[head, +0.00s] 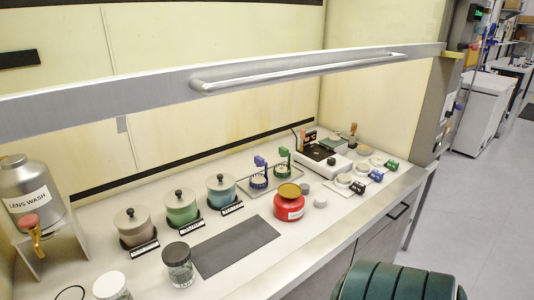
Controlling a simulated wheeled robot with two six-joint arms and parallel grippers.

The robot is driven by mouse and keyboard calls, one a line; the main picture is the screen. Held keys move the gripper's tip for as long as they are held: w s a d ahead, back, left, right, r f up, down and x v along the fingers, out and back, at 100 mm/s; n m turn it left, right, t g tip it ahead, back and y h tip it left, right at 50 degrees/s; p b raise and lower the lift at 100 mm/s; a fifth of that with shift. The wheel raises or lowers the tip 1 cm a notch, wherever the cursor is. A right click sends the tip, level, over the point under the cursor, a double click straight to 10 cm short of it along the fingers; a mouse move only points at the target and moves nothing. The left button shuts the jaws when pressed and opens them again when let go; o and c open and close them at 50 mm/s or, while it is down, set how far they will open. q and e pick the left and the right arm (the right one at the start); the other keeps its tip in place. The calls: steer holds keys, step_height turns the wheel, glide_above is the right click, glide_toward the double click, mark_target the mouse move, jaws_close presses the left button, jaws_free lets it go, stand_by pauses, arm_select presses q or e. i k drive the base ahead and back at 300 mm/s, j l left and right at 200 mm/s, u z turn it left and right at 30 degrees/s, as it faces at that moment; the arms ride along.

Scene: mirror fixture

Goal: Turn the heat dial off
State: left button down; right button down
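A white hot plate unit (336,168) with a dark top (318,152) stands at the back right of the bench in the head view. A small dark knob (331,161) shows at its front. It may be the heat dial, but it is too small to read its setting. Neither of my grippers is in view, and nothing is seen touching the unit.
A raised sash with a bar handle (300,72) crosses above the bench. A red jar (289,206), lidded pots (182,207), a dark mat (235,247) and small dishes (345,181) stand around. A dark green ribbed thing (395,282) stands before the bench.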

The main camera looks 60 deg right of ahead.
mark_target(332, 161)
steer(key=z, duration=2.2)
